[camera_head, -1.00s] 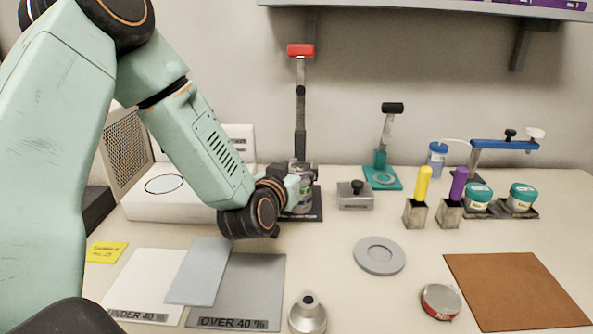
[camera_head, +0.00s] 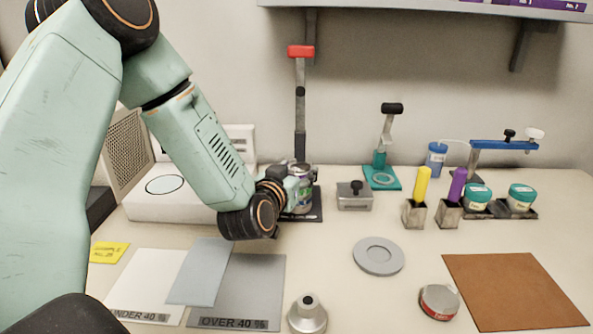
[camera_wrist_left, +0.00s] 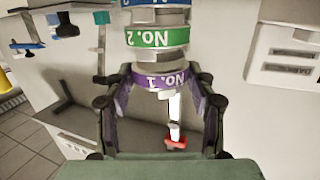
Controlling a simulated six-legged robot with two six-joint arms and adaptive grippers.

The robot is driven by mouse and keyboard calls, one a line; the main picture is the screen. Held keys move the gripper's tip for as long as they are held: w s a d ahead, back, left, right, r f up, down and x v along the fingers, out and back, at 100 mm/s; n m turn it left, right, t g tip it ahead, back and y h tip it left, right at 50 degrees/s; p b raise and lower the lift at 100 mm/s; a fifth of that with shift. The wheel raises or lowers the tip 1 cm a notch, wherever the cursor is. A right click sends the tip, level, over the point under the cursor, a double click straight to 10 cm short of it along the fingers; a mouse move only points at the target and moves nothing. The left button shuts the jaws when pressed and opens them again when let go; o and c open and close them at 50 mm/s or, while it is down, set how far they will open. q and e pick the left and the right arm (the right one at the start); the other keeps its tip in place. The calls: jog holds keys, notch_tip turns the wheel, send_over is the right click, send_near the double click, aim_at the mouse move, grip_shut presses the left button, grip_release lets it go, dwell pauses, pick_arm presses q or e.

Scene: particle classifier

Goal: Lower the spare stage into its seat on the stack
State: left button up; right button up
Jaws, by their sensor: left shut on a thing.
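My left gripper (camera_head: 288,186) is at the stack (camera_head: 303,203), at the back of the bench. In the left wrist view the gripper (camera_wrist_left: 158,82) is shut on the stage with the purple band, No. 1 (camera_wrist_left: 165,80). The picture is upside down there, so this stage is uppermost. A green-banded stage, No. 2 (camera_wrist_left: 158,38), and a blue band (camera_wrist_left: 155,3) are in line below it. I cannot tell whether the purple stage is fully seated or slightly apart. The gripper hides part of the stack in the head view. My right gripper is not in view.
A red-handled upright clamp (camera_head: 300,52) stands behind the stack. A grey lidded block (camera_head: 354,196) is close on its right. A grey ring (camera_head: 379,256), a metal cone (camera_head: 308,314) and a flat tin (camera_head: 439,301) stand in front. The bench between them is clear.

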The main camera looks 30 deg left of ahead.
pick_arm(q)
jog(key=shift+f, duration=0.35)
dwell(0.6)
jog(key=o, duration=1.3)
jog(key=shift+o, duration=0.2)
jog(key=v, duration=0.7)
jog(key=shift+s, duration=0.25)
jog(key=shift+d, duration=0.1)
jog(key=x, duration=0.7)
jog(key=shift+w, duration=0.2)
jog(key=shift+r, duration=0.25)
